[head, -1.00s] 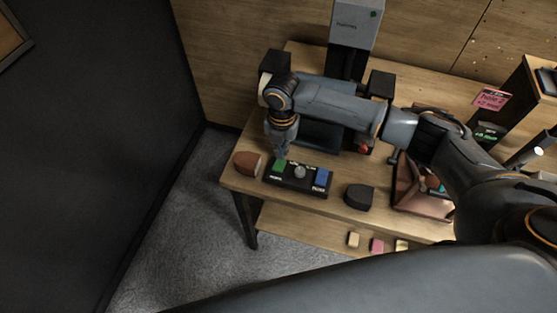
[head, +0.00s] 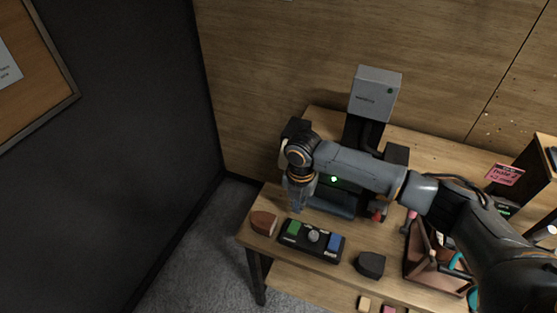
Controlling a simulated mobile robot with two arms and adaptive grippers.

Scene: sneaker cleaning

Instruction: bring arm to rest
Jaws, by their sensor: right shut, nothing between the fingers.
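My right arm reaches in from the right across the table. My right gripper (head: 297,205) points down, shut and empty, just behind the green button (head: 294,228) of a black control box (head: 290,240). The box also has a grey knob (head: 313,236) and a blue button (head: 333,242). The gripper appears a little above the box, apart from it. Behind the arm stands a machine with a grey head (head: 374,92) on a dark column. A small green light (head: 333,179) shows on it. My left gripper is not in view.
A brown brush-like piece (head: 263,223) lies left of the control box and a black block (head: 370,264) lies to its right. A brown tray (head: 438,281) with tools and a wooden shelf with a pink note (head: 505,174) are at the right. A dark wall stands left.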

